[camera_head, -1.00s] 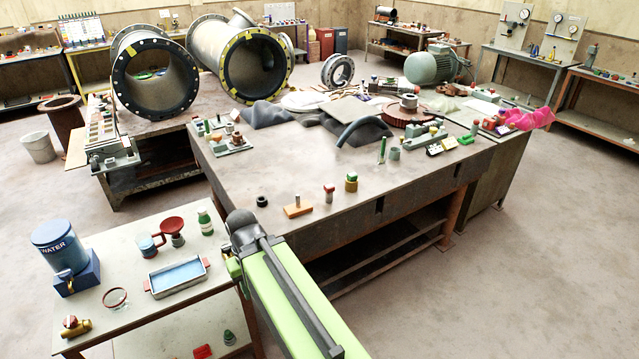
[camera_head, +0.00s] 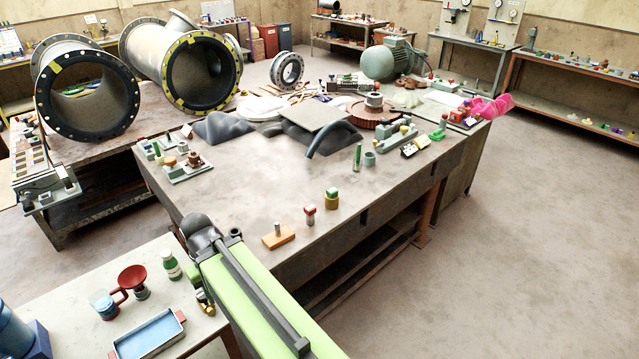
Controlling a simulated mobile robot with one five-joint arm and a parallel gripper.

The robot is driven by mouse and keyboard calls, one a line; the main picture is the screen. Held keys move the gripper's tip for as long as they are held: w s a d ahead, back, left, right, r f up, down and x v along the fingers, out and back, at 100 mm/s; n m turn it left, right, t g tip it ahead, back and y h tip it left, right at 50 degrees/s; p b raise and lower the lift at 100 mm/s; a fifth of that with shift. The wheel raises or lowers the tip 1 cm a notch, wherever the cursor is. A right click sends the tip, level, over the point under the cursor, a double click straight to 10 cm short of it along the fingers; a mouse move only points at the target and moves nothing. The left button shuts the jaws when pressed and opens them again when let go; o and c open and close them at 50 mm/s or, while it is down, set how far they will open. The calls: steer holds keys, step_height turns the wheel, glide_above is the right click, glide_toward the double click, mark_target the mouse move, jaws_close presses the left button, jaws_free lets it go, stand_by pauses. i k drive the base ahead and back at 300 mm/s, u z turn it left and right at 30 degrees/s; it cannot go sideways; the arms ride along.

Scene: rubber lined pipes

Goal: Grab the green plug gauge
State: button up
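Two green pieces stand upright near the front right edge of the large grey workbench (camera_head: 235,200). One is a slim green stick (camera_head: 357,157) beside a small grey-green cup. The other is a short brass-coloured cylinder with a green top (camera_head: 332,198), next to a red-topped piece (camera_head: 309,214). I cannot tell for sure which is the plug gauge. Both stand free, and nothing holds them. My light green arm link with its dark joint reaches up from the bottom, left of and apart from both pieces. My gripper cannot be made out.
An orange block with a pin (camera_head: 278,237) and a black ring (camera_head: 236,233) lie near the bench's front edge. A curved dark hose (camera_head: 330,136) arches behind the green stick. A small table (camera_head: 60,290) with a blue tray stands lower left. Open floor lies right.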

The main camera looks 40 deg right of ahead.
mark_target(331, 193)
steer(key=i, duration=1)
steer(key=u, duration=0.05)
